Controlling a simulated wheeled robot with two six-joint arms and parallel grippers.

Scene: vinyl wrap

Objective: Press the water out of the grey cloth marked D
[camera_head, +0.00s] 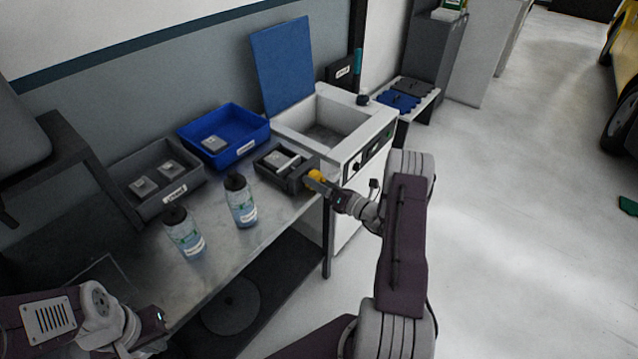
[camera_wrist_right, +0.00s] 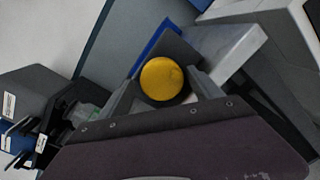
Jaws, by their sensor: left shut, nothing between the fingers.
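A dark press box (camera_head: 264,168) stands on the bench in front of the white basin, with a pale grey piece (camera_head: 283,162) in it. No letter D is readable, so I cannot tell which cloth is D. My right gripper (camera_head: 318,182) is at the yellow knob (camera_head: 313,176) on the box's right side. In the right wrist view the yellow knob (camera_wrist_right: 162,80) sits between the fingers, which close around it. My left gripper (camera_head: 158,335) is shut and empty at the lower left, away from the press, partly cut off by the frame.
A grey tray (camera_head: 178,197) holds two grey pieces, and a blue tray (camera_head: 243,152) holds one. The white basin (camera_head: 345,150) has a raised blue lid (camera_head: 283,65). The bench between bottles and press is clear.

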